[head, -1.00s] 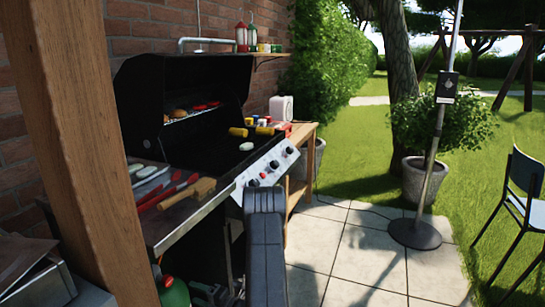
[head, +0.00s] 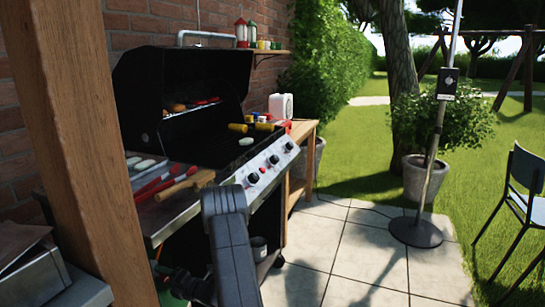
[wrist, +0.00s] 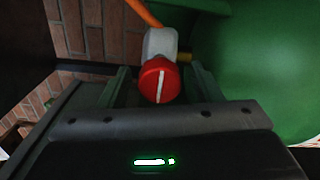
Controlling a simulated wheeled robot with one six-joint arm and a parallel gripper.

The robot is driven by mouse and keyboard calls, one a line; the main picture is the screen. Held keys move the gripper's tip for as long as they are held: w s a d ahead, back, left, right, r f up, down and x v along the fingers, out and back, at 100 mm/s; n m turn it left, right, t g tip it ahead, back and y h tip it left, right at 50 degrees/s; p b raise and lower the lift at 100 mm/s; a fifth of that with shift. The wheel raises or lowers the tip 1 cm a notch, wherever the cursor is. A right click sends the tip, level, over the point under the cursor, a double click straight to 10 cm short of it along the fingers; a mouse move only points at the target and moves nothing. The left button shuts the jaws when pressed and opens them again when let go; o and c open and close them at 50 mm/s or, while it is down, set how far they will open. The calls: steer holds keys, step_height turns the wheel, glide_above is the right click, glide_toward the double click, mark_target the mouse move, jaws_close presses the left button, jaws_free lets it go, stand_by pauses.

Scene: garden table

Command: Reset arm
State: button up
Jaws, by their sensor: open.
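My gripper (wrist: 159,82) is open in the wrist view, with one finger on each side of a red knob (wrist: 158,86). The knob has a white line across it and sits on a grey valve body (wrist: 160,42). An orange hose (wrist: 143,12) runs from the valve. A green gas bottle (wrist: 270,75) fills the right of the wrist view. I cannot tell whether the fingers touch the knob. In the head view the bottle (head: 172,299) shows only as a sliver under the grill, and my arm hides most of the gripper area.
The grill (head: 275,165) stands with its lid up, and food lies on it. Tongs and a wooden-handled tool lie on its side shelf (head: 152,225). A wooden post (head: 85,140) stands close on the left.

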steer(key=n+b, duration=0.2)
steer(key=n, duration=0.1)
steer(key=shift+f+n, duration=0.2)
steer(key=shift+n, duration=0.1)
steer(key=n+b, duration=0.2)
steer(key=n, duration=0.2)
steer(key=shift+b, duration=0.4)
steer(key=n+b, duration=0.3)
steer(key=n, duration=0.1)
steer(key=shift+n, duration=0.4)
steer(key=shift+r+n+b, duration=0.1)
steer(key=shift+n+b, duration=0.75)
steer(key=shift+n, duration=0.55)
